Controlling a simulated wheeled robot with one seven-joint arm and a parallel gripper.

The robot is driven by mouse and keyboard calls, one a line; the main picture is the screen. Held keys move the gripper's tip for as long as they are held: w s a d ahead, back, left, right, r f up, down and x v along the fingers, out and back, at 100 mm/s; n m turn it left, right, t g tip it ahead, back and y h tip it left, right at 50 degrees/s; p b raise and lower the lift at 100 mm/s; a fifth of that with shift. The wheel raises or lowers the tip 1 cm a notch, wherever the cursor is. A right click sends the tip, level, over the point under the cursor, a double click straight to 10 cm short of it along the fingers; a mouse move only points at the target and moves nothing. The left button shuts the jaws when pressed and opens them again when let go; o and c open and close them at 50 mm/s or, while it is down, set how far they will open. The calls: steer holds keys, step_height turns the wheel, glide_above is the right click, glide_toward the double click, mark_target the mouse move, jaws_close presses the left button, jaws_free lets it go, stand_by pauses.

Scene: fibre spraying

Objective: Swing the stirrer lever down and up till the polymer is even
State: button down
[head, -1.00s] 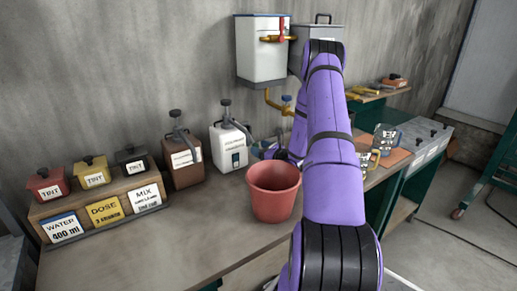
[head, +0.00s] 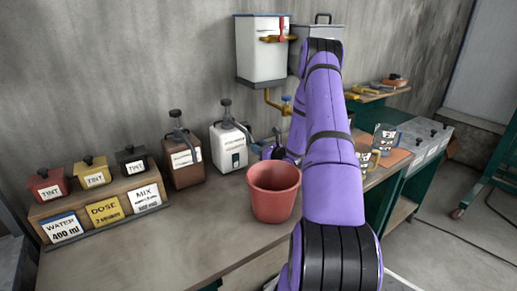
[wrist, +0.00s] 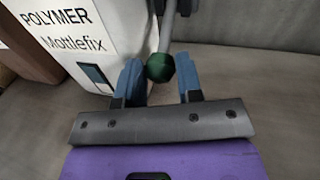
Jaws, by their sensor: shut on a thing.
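The white polymer container (head: 229,148) stands on the bench against the wall; its "POLYMER Mottlefix" face (wrist: 85,45) fills the upper left of the wrist view. The stirrer lever shows in the wrist view as a grey rod (wrist: 167,28) ending in a dark green ball knob (wrist: 160,67). My gripper (wrist: 160,80) has its two blue fingers on either side of this knob and is shut on it. In the head view my gripper (head: 264,151) is just right of the container, small and partly hidden by my arm. The polymer inside is not visible.
A red bucket (head: 273,193) stands in front of my gripper. A brown dispenser (head: 184,165) stands left of the polymer container. A rack (head: 100,208) with tint boxes and cards is further left. A white wall tank (head: 262,55) hangs above. The front bench is clear.

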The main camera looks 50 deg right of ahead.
steer(key=shift+w+d+r+m+g+y, duration=0.1)
steer(key=shift+w+r+m+g, duration=0.15)
steer(key=shift+r+g, duration=1.3)
steer(key=shift+w+a+r+m+g+y, duration=0.1)
steer(key=shift+r+m+g, duration=0.2)
steer(key=shift+r+g, duration=1.25)
steer(key=shift+w+d+r+m+g+y, duration=0.1)
steer(key=shift+w+r+m+g, duration=0.15)
steer(key=shift+r+g, duration=1.25)
steer(key=shift+r+t, duration=0.4)
steer(key=shift+r, duration=0.15)
steer(key=c, duration=0.8)
jaws_free()
steer(key=shift+f, duration=0.2)
steer(key=shift+s+f, duration=0.1)
steer(key=shift+f, duration=0.05)
